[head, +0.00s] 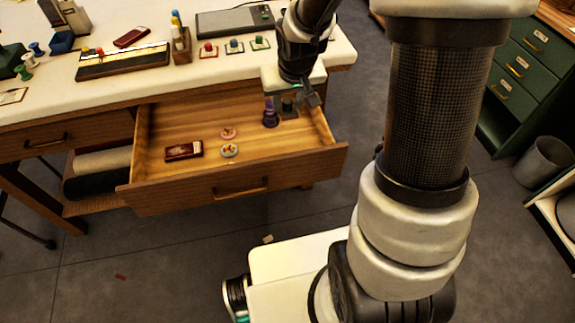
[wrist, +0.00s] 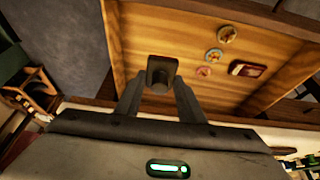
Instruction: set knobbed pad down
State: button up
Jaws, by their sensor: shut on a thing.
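The knobbed pad is a small dark, squarish piece with a rounded knob. In the wrist view the pad (wrist: 161,66) sits between my fingertips, over the wooden drawer floor. In the head view my gripper (head: 292,101) is low over the back right of the open drawer (head: 200,187), shut on the pad (head: 289,106), which is partly hidden by the fingers. I cannot tell whether the pad touches the drawer floor. My gripper (wrist: 158,92) hides part of the drawer in the wrist view.
Round badges (head: 230,151) and a dark red case (head: 184,151) lie in the drawer's left and middle. The drawer's front and right-front floor is bare. The tabletop above holds small coloured knobbed pieces (head: 234,47), a long dark tray (head: 122,62) and a grey device (head: 235,21).

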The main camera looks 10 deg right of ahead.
jog(key=s+b+x, duration=0.1)
jog(key=b+x, duration=0.5)
jog(key=x, duration=0.4)
jog(key=b, duration=0.2)
send_over(285, 149)
jog(key=s, duration=0.2)
jog(key=f, duration=0.7)
jog(key=shift+w+a, duration=0.1)
jog(key=shift+w, duration=0.15)
jog(key=shift+f+b, duration=0.5)
jog(key=shift+f, duration=1.5)
jog(key=shift+f, duration=0.25)
jog(key=o, duration=1.1)
jog(key=shift+r, duration=0.1)
jog(key=shift+o, duration=0.2)
